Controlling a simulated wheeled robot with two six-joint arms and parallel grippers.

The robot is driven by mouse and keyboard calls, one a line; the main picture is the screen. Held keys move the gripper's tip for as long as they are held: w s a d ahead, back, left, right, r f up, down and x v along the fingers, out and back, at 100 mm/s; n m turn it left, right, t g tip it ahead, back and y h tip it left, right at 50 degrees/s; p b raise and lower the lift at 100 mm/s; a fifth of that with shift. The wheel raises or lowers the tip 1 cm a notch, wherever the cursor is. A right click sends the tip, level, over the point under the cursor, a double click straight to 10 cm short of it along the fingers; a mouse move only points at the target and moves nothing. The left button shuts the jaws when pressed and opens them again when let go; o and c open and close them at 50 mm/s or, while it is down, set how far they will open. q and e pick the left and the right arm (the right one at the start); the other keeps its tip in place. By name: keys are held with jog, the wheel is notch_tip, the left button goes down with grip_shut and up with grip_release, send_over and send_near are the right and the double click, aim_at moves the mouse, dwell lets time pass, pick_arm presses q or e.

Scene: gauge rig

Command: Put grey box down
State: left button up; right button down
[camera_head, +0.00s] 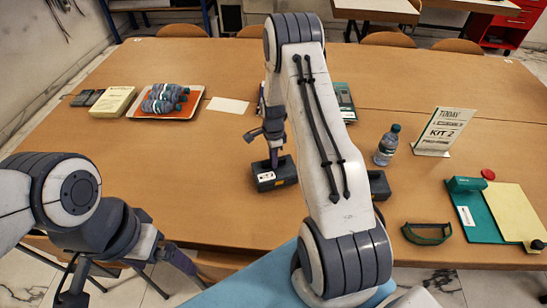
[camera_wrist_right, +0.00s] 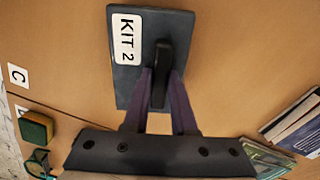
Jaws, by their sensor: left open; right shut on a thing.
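The grey box (camera_head: 266,182) is at the middle of the table in the head view, below my right gripper (camera_head: 274,158). In the right wrist view the grey box (camera_wrist_right: 128,85) carries a white "KIT 2" label. My right gripper (camera_wrist_right: 160,88) is shut on its dark handle (camera_wrist_right: 162,60). I cannot tell whether its underside touches the table (camera_head: 200,190). My left gripper (camera_head: 182,262) is open and empty, low at the left by the table's front edge.
A second dark block (camera_head: 378,185) is partly hidden behind my right arm. A tray (camera_head: 196,97) of bottles is at the left. The table left of the grey box is clear.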

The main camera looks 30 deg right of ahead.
jog(key=shift+f, duration=0.1)
jog(key=shift+f, duration=0.1)
jog(key=shift+f, duration=0.15)
jog(key=c, duration=0.7)
grip_release()
